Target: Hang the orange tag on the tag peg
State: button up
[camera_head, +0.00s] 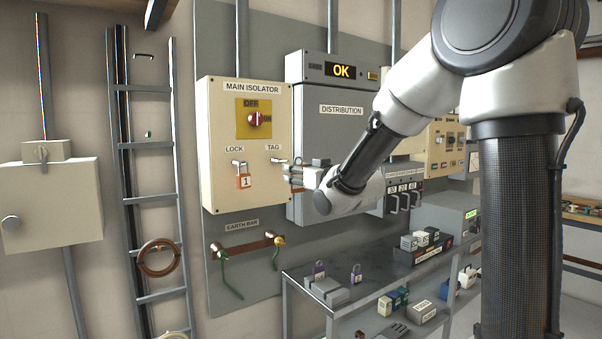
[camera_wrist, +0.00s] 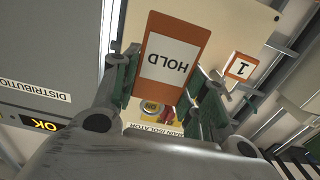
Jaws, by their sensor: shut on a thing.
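The orange tag (camera_wrist: 172,62), with a white panel reading HOLD, shows upside down between the fingers in the wrist view. My gripper (camera_wrist: 166,88) is shut on it. In the head view my gripper (camera_head: 293,174) is just right of the tag peg (camera_head: 277,160), which sticks out under the TAG label on the cream main isolator box (camera_head: 225,185). The peg cannot be made out in the wrist view, and whether tag and peg touch cannot be told.
The red isolator switch (camera_head: 254,119) is above. The grey distribution cabinet (camera_head: 310,125) stands close on the right. A bench (camera_head: 300,280) with padlocks and small boxes is below.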

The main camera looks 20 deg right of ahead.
jog(key=shift+f+x, duration=0.15)
jog(key=shift+x, duration=1.2)
jog(key=shift+f+x, duration=0.15)
jog(key=shift+x, duration=1.2)
jog(key=shift+f+x, duration=0.2)
jog(key=shift+x, duration=1.15)
jog(key=o, duration=0.9)
